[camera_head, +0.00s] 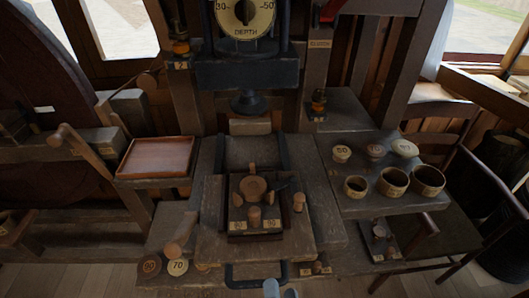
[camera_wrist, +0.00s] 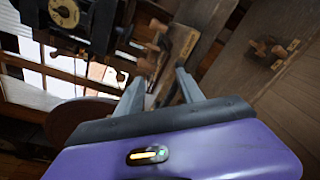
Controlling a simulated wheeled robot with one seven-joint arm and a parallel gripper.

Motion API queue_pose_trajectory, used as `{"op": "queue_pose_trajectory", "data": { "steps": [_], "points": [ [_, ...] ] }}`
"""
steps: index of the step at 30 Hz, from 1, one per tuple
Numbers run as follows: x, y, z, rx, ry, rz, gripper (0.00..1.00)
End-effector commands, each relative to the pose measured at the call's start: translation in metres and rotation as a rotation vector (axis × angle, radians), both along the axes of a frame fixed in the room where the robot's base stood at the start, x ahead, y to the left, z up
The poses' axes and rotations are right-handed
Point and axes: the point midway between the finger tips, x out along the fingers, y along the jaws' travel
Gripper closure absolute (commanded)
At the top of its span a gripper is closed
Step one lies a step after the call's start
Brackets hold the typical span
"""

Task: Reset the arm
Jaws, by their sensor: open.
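My gripper (camera_wrist: 158,85) shows in the wrist view with its two grey fingers spread apart and nothing between them. Its purple body fills the bottom of that view. In the head view, only a small pale part of my arm (camera_head: 280,289) shows at the bottom edge. The wrist view is tilted and shows the press and dark woodwork some way beyond the fingers. The fingers appear clear of all objects.
A press with a depth dial (camera_head: 244,14) stands above a dark box (camera_head: 236,225) holding wooden pieces. A reddish tray (camera_head: 157,158) is at left. Numbered knobs (camera_head: 342,153) and round cups (camera_head: 393,182) are at right. A lever (camera_head: 75,142) juts out at left.

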Motion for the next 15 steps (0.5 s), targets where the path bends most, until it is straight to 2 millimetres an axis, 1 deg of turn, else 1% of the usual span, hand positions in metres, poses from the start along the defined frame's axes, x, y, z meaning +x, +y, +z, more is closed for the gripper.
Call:
{"op": "queue_pose_trajectory", "data": {
  "steps": [1,3,8,9,11,12,14,15],
  "points": [
    [-0.005,0.000,-0.007,0.128,0.038,0.019,0.55],
    [-0.013,0.002,-0.014,0.328,0.091,0.042,0.55],
    [-0.034,-0.006,-0.025,0.805,0.218,0.049,0.55],
    [-0.040,-0.010,-0.026,0.928,0.249,0.041,0.55],
    [-0.049,-0.019,-0.026,1.114,0.289,0.021,0.55],
    [-0.055,-0.026,-0.026,1.237,0.311,0.005,0.55],
    [-0.065,-0.038,-0.024,1.419,0.337,-0.027,0.55],
    [-0.072,-0.048,-0.023,1.538,0.349,-0.051,0.55]
  ]
}}
